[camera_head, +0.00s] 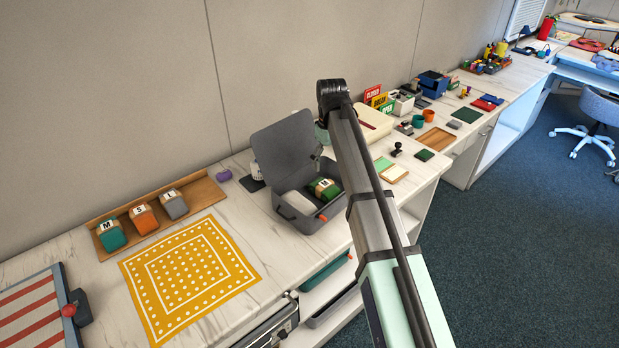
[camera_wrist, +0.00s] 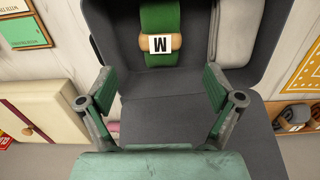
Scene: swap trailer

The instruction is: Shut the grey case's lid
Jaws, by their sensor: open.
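The grey case (camera_head: 293,219) stands open on the counter, its lid (camera_head: 283,143) raised and leaning back toward the wall. Inside are a green roll with an M tag (camera_head: 324,188) and a folded white cloth (camera_head: 299,203). The wrist view shows the case upside down, with the green roll (camera_wrist: 160,18) at the top and white cloth (camera_wrist: 238,32) beside it. My gripper (camera_wrist: 160,88) is open and empty, fingers spread over a dark grey panel of the case. In the head view my arm mostly hides the gripper near the lid's right edge. I cannot tell whether it touches the lid.
A wooden tray (camera_head: 201,193) with several tagged rolls lies left along the wall. A yellow dotted mat (camera_head: 215,258) lies in front of it. A cream box (camera_head: 371,124) stands right of the case, behind my arm. A purple item (camera_head: 224,175) sits left of the lid.

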